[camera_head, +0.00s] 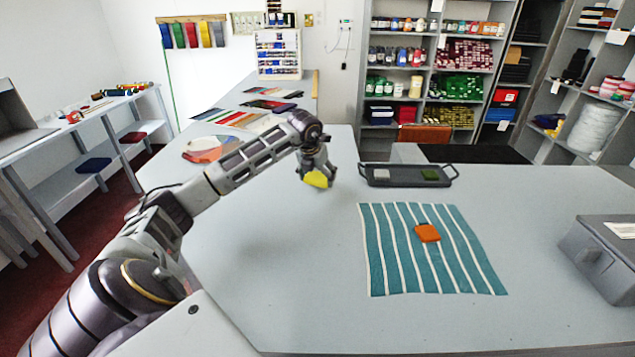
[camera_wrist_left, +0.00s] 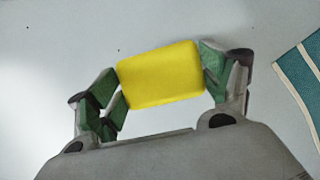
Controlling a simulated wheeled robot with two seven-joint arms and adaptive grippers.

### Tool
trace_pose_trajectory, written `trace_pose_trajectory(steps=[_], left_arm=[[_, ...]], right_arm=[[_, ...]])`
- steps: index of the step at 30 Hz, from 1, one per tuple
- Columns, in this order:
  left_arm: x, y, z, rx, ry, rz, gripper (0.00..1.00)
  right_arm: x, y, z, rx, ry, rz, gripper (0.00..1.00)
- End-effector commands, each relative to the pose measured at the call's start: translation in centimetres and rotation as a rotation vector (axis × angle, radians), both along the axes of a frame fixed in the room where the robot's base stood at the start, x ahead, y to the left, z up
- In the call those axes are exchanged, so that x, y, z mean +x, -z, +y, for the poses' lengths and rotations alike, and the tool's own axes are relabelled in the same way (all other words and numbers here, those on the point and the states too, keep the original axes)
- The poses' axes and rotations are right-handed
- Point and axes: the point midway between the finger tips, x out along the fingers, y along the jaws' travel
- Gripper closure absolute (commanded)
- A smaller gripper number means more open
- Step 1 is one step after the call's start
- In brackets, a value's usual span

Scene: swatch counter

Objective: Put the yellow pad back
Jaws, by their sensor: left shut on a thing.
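The yellow pad (camera_head: 317,180) is held in my left gripper (camera_head: 317,174), above the grey counter and left of the dark tray. In the left wrist view the yellow pad (camera_wrist_left: 162,75) sits between the green-lined fingers of my left gripper (camera_wrist_left: 163,85), which are shut on it from both sides. The dark tray (camera_head: 450,183) has handles and carries a pale grey pad (camera_head: 381,174) and a green pad (camera_head: 430,174). An orange pad (camera_head: 428,233) lies on the teal and white striped cloth (camera_head: 390,260). My right gripper is not in view.
A grey lidded box (camera_head: 600,262) stands at the right edge of the counter (camera_head: 300,290). Flat colour swatches (camera_head: 205,149) lie at the back left. The counter between my left arm and the striped cloth is clear.

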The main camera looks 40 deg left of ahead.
Motion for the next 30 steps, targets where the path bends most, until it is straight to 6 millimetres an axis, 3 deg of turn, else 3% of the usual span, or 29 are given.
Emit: trace_pose_trajectory(steps=[6,22,23,27,30], left_arm=[[0.0,2.0,0.0,0.001,0.0,0.001,0.43],[0.0,2.6,0.0,0.001,0.0,0.0,0.43],[0.0,2.6,0.0,0.001,0.0,0.0,0.18],[0.0,2.6,0.0,0.001,0.0,0.0,0.0],[0.0,2.5,0.0,0.0,0.0,0.0,0.0]], right_arm=[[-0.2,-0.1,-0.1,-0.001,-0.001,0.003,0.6],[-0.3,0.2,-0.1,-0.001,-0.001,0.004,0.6],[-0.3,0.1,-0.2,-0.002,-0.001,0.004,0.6],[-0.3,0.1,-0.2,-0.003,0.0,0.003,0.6],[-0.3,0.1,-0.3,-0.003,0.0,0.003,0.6]])
